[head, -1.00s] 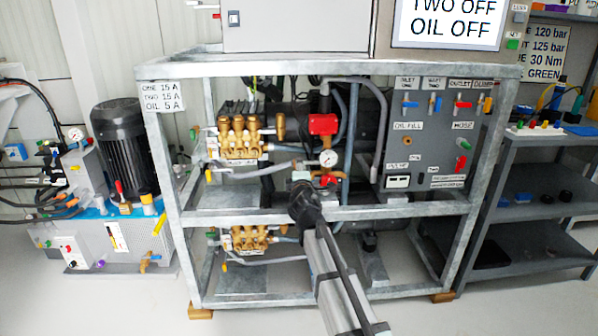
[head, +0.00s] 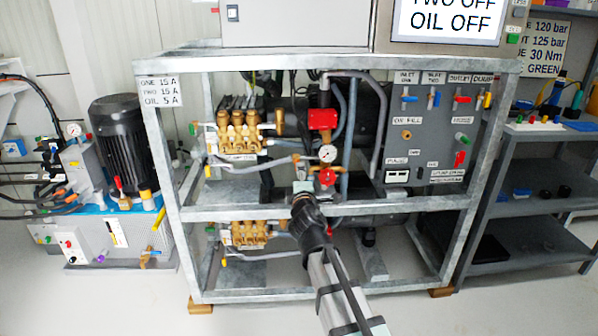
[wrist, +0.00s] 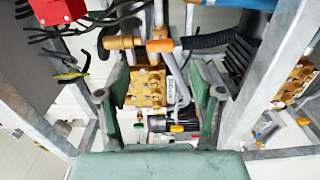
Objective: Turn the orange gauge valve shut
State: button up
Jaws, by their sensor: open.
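In the wrist view an orange handle (wrist: 160,45) sits on a brass fitting (wrist: 120,42), just beyond the gap between my fingers. I take it for the gauge valve; its label is not readable. My gripper (wrist: 160,75) is open and empty, one green finger on each side of the picture. No contact with the handle shows. In the head view my gripper (head: 302,187) reaches into the frame below the round gauge (head: 327,153) and a red-handled valve (head: 327,176). The orange handle is hard to make out there.
Brass pump heads (head: 238,133) stand left of my gripper, with a grey hose beside them. Galvanised frame bars (head: 330,208) cross below and around it. A grey panel (head: 425,150) with several coloured levers, including an orange-yellow one (head: 488,100), is at the right.

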jog(key=s, duration=0.3)
jog(key=shift+s+d, duration=0.1)
jog(key=shift+d, duration=0.2)
